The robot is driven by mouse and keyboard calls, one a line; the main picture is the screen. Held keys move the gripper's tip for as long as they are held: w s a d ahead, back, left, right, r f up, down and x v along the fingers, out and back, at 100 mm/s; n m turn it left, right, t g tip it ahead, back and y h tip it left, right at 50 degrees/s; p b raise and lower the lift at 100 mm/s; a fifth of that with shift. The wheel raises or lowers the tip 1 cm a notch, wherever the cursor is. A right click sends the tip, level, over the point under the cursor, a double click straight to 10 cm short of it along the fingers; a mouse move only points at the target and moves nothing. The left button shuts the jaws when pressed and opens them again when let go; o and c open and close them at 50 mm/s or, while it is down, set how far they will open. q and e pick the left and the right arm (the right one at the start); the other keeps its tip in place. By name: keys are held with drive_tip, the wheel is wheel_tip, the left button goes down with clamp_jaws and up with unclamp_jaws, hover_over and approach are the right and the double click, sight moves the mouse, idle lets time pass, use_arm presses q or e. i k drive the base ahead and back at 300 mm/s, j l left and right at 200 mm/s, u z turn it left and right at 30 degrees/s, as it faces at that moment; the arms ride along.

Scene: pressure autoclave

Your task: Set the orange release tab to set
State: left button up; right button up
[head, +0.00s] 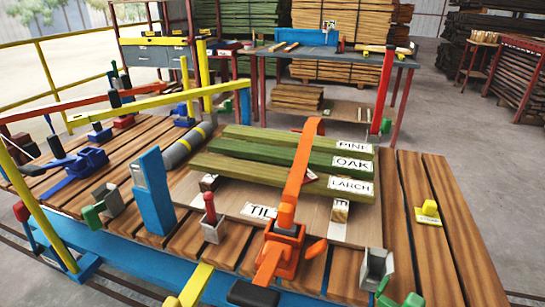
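An orange clamp (284,246) stands at the front edge of the slatted wooden bench. Its long orange arm (301,165) reaches up and back over the green boards. A lever with a black grip (254,294) extends from its base toward the bottom edge. A small rounded orange tab (316,249) sticks out at the right of the clamp base, apparently the release tab. I cannot read any set marking on it. Neither of my grippers is in view.
Green boards labelled PINE, OAK (352,163) and LARCH lie on a pale panel (362,230). A blue post (153,190), a red-knobbed block (214,222) and a green-handled block (376,268) stand nearby. A yellow bar (196,285) rises at the front. The bench's right side is mostly clear.

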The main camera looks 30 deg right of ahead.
sight(313, 250)
drive_tip(key=z, duration=1.25)
